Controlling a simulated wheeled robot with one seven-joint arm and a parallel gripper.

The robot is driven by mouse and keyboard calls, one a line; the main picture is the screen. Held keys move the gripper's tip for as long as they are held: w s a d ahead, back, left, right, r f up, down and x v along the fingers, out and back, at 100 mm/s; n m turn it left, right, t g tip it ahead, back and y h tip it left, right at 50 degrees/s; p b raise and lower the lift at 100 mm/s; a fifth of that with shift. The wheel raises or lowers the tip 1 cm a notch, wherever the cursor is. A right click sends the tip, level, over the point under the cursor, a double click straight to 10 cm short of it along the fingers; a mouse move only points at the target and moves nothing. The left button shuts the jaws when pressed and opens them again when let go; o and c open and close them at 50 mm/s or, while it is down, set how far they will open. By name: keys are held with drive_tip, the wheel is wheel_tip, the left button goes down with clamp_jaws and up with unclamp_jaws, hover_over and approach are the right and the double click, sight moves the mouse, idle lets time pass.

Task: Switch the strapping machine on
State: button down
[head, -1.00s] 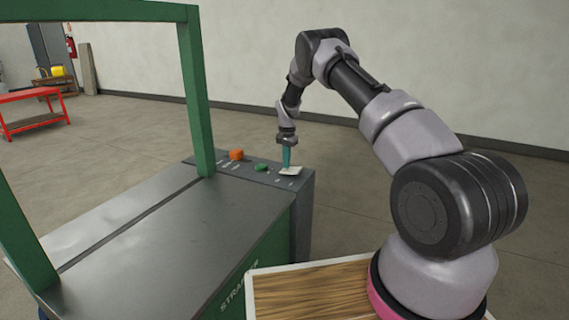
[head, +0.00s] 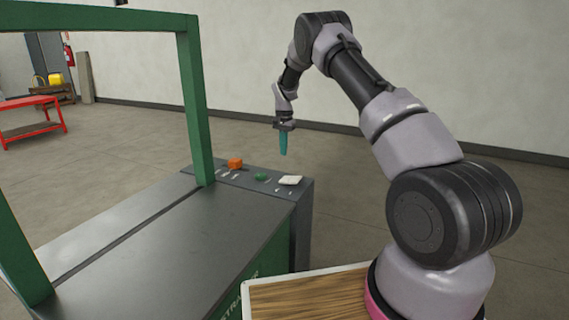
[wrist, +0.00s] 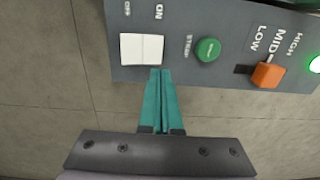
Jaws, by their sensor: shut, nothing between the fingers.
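The strapping machine (head: 150,262) has a grey control panel on its far right side. A white rocker switch (head: 290,180) sits at the panel's near end. In the wrist view the switch (wrist: 142,47) has OFF and ON marked above its two halves. A green light (wrist: 315,65) glows at the panel's right edge in the wrist view. In the wrist view the fingertips (wrist: 161,72) appear just below the switch's right half.
A green STRAP button (wrist: 208,50) and an orange slider (wrist: 267,74) marked LOW, MID, HIGH sit along the panel. A green arch frame (head: 192,100) rises over the machine. A red table (head: 32,118) stands far left. Floor beyond the panel is clear.

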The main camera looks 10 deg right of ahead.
drive_tip(key=shift+w+a+r, duration=0.1)
drive_tip(key=shift+a+r, duration=0.05)
drive_tip(key=shift+r, duration=0.95)
drive_tip(key=shift+w+a+r, duration=0.1)
drive_tip(key=shift+a+r, duration=0.05)
drive_tip(key=shift+r, duration=0.9)
drive_tip(key=s+d+r+n+t+y, duration=0.1)
drive_tip(key=s+d+r+t, duration=0.1)
drive_tip(key=s+r, duration=1.05)
drive_tip(key=s+d+r+t, duration=0.1)
drive_tip(key=s+d+r, duration=0.2)
drive_tip(key=s+r, duration=0.9)
drive_tip(key=s+r+n+t, duration=0.1)
drive_tip(key=s+t, duration=0.1)
drive_tip(key=s, duration=0.9)
drive_tip(key=s+d+r+n+t, duration=0.1)
drive_tip(key=s+r+t, duration=0.1)
drive_tip(key=s, duration=1)
drive_tip(key=shift+s+r+y, duration=0.25)
drive_tip(key=shift+y, duration=0.05)
